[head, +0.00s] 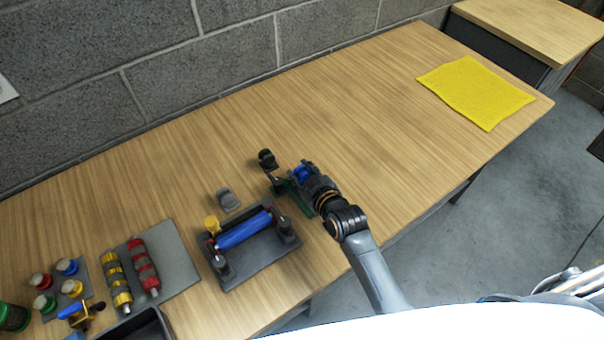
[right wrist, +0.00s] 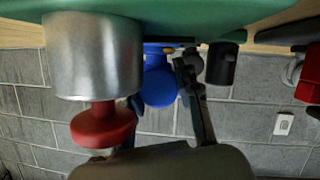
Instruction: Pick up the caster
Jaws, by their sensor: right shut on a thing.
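A small blue rounded piece (head: 301,172), which I take to be the caster, is at the fingers of my right gripper (head: 290,180). In the right wrist view the blue piece (right wrist: 160,85) sits between the two dark fingers, and the gripper is shut on it. My left gripper is not in view.
A black upright piece (head: 267,160) stands just left of the gripper. A yellow cloth (head: 475,91) lies at the far right; the table between is clear.

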